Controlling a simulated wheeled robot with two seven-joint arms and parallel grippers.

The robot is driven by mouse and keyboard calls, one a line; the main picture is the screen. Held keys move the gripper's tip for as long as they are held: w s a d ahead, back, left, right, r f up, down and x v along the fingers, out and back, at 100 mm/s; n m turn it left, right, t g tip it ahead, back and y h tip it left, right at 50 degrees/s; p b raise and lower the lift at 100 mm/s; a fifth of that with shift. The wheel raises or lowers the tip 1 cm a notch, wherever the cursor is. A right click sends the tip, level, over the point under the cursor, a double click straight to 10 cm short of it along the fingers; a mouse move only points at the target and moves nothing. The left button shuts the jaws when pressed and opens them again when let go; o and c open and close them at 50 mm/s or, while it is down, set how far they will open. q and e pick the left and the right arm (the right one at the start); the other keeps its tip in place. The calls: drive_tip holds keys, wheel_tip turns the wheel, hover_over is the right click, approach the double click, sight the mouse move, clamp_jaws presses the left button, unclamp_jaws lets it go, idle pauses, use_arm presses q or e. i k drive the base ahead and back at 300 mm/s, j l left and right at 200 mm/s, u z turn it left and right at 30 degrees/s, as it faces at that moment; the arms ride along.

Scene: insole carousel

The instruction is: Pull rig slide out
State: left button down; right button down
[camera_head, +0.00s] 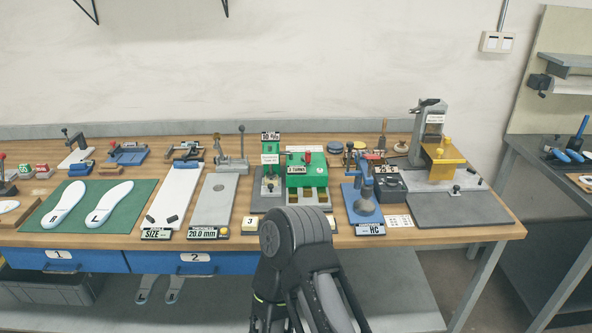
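Several rigs stand on the wooden bench (393,239); no label that I can read names the rig slide. At the right a grey and yellow press (440,152) stands behind a dark grey plate (456,209). One of my black arms rises from the bottom middle and covers the bench front below the green rig. No gripper fingers are visible.
Two white insoles (109,202) lie on a green mat (38,214) at left. A white SIZE board (176,193) is beside it. A blue HC rig (362,203) stands right of my arm. Blue drawers (100,261) are under the bench front.

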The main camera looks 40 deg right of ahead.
sight(270, 191)
drive_tip(key=i+j, duration=0.55)
drive_tip(key=i, duration=0.15)
drive_tip(key=z, duration=2.5)
